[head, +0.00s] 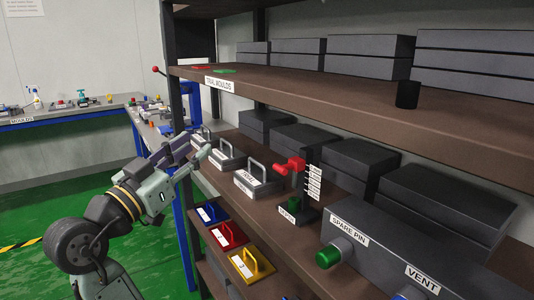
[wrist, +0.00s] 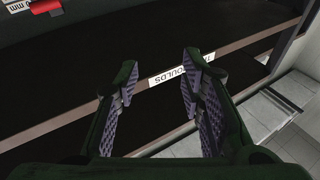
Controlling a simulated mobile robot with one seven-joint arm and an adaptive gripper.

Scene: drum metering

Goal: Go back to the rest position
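My gripper (head: 196,146) is raised in front of the shelf unit, left of the middle shelf in the head view. In the wrist view my gripper (wrist: 160,75) has its two padded fingers well apart, with nothing between them. Beyond the fingers, the wrist view shows a shelf edge with a partly hidden white label (wrist: 180,72) upside down. The rest position itself is not marked in either view.
The middle shelf holds handled moulds (head: 259,178), a stand with a red lever (head: 293,167) and a grey box with a green knob (head: 328,257). Blue, red and yellow moulds (head: 250,264) sit lower. Green floor (head: 40,205) lies open at left.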

